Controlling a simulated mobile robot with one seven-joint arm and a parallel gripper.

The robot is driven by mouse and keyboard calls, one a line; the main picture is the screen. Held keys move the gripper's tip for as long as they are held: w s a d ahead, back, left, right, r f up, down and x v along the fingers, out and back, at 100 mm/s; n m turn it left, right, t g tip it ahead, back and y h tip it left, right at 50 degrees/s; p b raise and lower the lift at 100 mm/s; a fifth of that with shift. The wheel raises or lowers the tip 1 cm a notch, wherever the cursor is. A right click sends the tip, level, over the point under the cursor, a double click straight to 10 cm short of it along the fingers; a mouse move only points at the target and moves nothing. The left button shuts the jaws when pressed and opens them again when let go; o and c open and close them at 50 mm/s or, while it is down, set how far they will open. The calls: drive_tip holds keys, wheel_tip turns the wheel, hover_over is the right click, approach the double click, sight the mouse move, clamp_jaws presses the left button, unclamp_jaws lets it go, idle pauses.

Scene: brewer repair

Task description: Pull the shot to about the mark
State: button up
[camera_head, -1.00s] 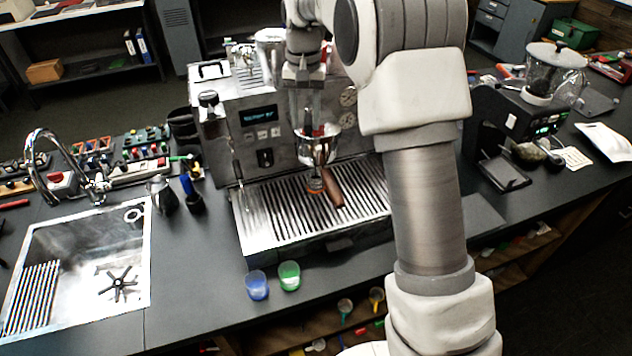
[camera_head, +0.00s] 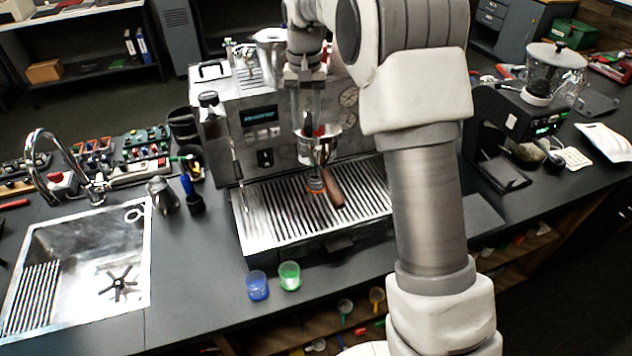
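The espresso machine (camera_head: 215,140) stands in the middle of the counter with a small lit display (camera_head: 259,115). A portafilter with a brown wooden handle (camera_head: 333,190) sits at the group head, its handle pointing toward me. A small cup with an orange band (camera_head: 316,186) stands on the slatted drip tray (camera_head: 268,222) below the spouts. Its fill level and mark are too small to tell. My gripper (camera_head: 306,125) points down in front of the machine's face, above the portafilter. Its fingertips are hard to make out, and whether it holds anything is unclear.
A blue cup (camera_head: 257,286) and a green cup (camera_head: 289,275) stand at the counter's front edge. A sink (camera_head: 75,270) with a tap is at left. A grinder (camera_head: 520,125) and a scale-like black plate (camera_head: 504,173) are at right. My arm covers the counter right of the machine.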

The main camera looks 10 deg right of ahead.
drive_tip(key=shift+d+n+p, duration=0.8)
drive_tip(key=shift+d+n, duration=0.95)
drive_tip(key=shift+n, duration=0.65)
drive_tip(key=shift+w+d+n+p, duration=0.1)
drive_tip(key=shift+d+n+p, duration=0.25)
drive_tip(key=shift+d+n, duration=0.25)
drive_tip(key=shift+w+d+n, duration=0.2)
drive_tip(key=shift+d+n, duration=0.15)
drive_tip(key=shift+n, duration=0.35)
drive_tip(key=shift+w+d+n, duration=0.15)
drive_tip(key=shift+d+n, duration=0.15)
drive_tip(key=shift+n, duration=0.4)
drive_tip(key=o, duration=0.4)
wheel_tip(320, 180, up, 7)
